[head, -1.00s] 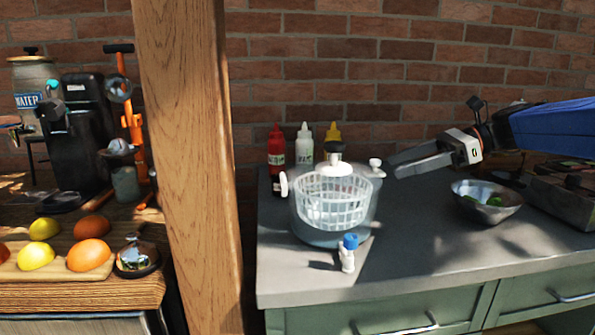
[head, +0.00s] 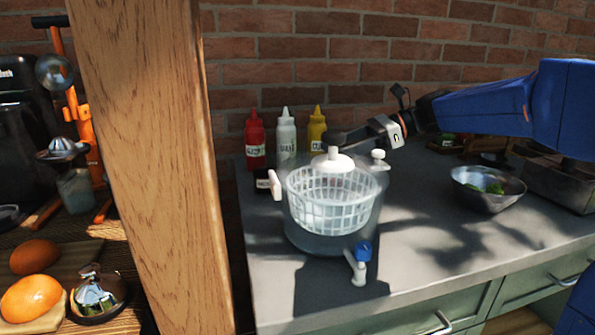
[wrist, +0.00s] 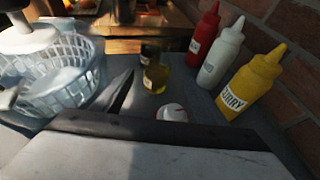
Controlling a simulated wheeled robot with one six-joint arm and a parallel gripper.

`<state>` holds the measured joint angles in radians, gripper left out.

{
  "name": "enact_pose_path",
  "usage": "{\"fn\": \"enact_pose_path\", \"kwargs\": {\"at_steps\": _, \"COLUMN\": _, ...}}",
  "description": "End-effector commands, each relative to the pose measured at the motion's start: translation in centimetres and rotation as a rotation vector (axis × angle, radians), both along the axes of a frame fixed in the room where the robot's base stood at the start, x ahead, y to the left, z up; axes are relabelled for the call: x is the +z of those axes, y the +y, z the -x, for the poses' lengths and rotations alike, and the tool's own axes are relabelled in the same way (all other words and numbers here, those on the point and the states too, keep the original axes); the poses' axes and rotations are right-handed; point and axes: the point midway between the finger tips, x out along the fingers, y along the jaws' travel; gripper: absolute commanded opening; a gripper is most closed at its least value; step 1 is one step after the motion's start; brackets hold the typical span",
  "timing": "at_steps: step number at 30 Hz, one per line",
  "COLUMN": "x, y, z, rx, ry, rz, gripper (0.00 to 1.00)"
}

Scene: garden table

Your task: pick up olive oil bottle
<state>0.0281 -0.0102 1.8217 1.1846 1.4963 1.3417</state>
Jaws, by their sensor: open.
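The olive oil bottle (wrist: 155,72), small with yellowish-green oil and a dark top, stands on the counter in the wrist view, ahead of my gripper. In the head view a dark bottle with a pale label (head: 264,183), probably the same one, shows partly hidden behind the salad spinner's left side. My gripper (head: 343,137) is open, above and behind the spinner in the head view. In the wrist view one dark finger shows left of centre; the other is hard to make out. The bottle is beyond the fingers and not touched.
The salad spinner (head: 330,200) stands close in front, its white basket (wrist: 62,75) left in the wrist view. Red (head: 255,140), white (head: 286,134) and yellow (head: 317,130) sauce bottles stand by the brick wall. A metal bowl (head: 486,190) is at right. A wooden post (head: 150,160) stands left.

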Motion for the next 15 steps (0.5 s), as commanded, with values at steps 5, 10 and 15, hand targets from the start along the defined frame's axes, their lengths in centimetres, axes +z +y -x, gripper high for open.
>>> {"fn": "enact_pose_path", "kwargs": {"at_steps": 5, "x": -1.2, "y": 2.8, "z": 0.1, "rx": 0.004, "ry": 0.002, "rz": 0.001, "gripper": 0.66}}
{"fn": "enact_pose_path", "kwargs": {"at_steps": 10, "x": -1.8, "y": 4.3, "z": 0.0, "rx": 0.002, "ry": 0.001, "rz": 0.000, "gripper": 0.66}}
{"fn": "enact_pose_path", "kwargs": {"at_steps": 15, "x": -2.0, "y": 4.9, "z": 0.0, "rx": 0.001, "ry": 0.000, "rz": 0.000, "gripper": 0.66}}
